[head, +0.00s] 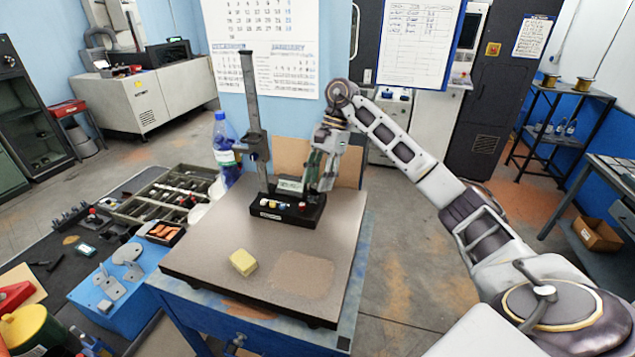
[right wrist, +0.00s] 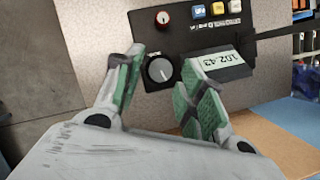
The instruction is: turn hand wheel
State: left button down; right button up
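A height gauge (head: 254,130) with a tall upright column stands on the grey plate (head: 215,245). Its black base (head: 285,212) carries several coloured buttons and a small display (head: 290,185). In the right wrist view, a round dark knob with a grey face and white mark, apparently the hand wheel (right wrist: 160,69), sits on the black housing beside the display (right wrist: 224,64). My right gripper (head: 319,182) is at the right side of the gauge. In the right wrist view its green-padded fingers (right wrist: 163,84) are apart, one on each side of the knob; contact is unclear. My left gripper is out of view.
A yellow block (head: 243,262) lies on the front of the plate. A water bottle (head: 226,150) and a parts tray (head: 165,200) stand to the left. The plate's front right is clear.

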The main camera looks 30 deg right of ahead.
jog(key=shift+s+a+f, duration=0.1)
jog(key=shift+a+f, duration=0.1)
jog(key=shift+f, duration=0.4)
jog(key=c, duration=0.8)
jog(key=shift+o, duration=0.2)
jog(key=shift+m+b, duration=0.3)
